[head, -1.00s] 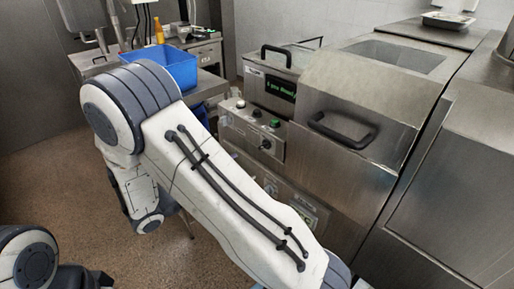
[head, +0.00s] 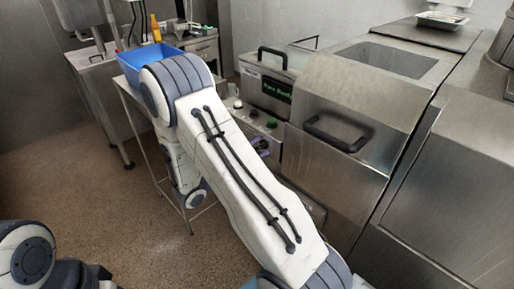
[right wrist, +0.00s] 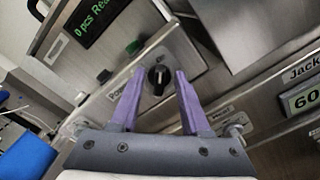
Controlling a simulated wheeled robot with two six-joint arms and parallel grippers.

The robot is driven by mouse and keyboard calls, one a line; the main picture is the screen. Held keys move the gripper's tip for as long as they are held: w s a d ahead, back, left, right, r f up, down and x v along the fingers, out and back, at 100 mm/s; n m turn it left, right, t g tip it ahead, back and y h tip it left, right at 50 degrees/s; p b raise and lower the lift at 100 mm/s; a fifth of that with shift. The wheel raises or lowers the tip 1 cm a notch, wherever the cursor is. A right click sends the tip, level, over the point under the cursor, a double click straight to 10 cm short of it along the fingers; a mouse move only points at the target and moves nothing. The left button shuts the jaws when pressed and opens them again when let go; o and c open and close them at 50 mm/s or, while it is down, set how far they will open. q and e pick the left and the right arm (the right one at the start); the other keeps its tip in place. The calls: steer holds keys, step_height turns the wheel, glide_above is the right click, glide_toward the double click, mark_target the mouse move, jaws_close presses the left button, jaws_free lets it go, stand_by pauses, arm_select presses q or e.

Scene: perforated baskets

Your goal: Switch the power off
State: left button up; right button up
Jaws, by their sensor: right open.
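The black rotary power knob (right wrist: 158,78) sits on a steel control panel, beside lettering that reads "POWER" in part. It shows in the right wrist view; in the head view my gripper and arm cover it. My right gripper (right wrist: 160,71) has purple fingers, open, one on each side of the knob, with nothing held. I cannot tell whether the fingertips touch the knob. The display (head: 277,90) is lit green and reads like "0 pcs Ready". My left gripper is not in view.
A green button (right wrist: 134,47) is close to the left finger. A hood with a black handle (head: 337,133) stands right of the panel. A second display (right wrist: 306,101) shows 60. A blue bin (head: 147,60) stands on a table behind my arm.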

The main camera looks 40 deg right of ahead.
jaws_close()
steer(key=shift+n, duration=0.3)
steer(key=n+p, duration=0.2)
steer(key=n, duration=0.1)
steer(key=shift+w+r+n, duration=0.1)
steer(key=shift+r+n, duration=0.05)
steer(key=shift+n, duration=0.25)
steer(key=shift+w+n+p, duration=0.15)
steer(key=shift+n+p, duration=1.65)
steer(key=shift+n, duration=1.55)
steer(key=shift+w+n+p, duration=0.15)
steer(key=shift+n+p, duration=1.65)
steer(key=shift+n, duration=1.55)
steer(key=shift+f, duration=0.2)
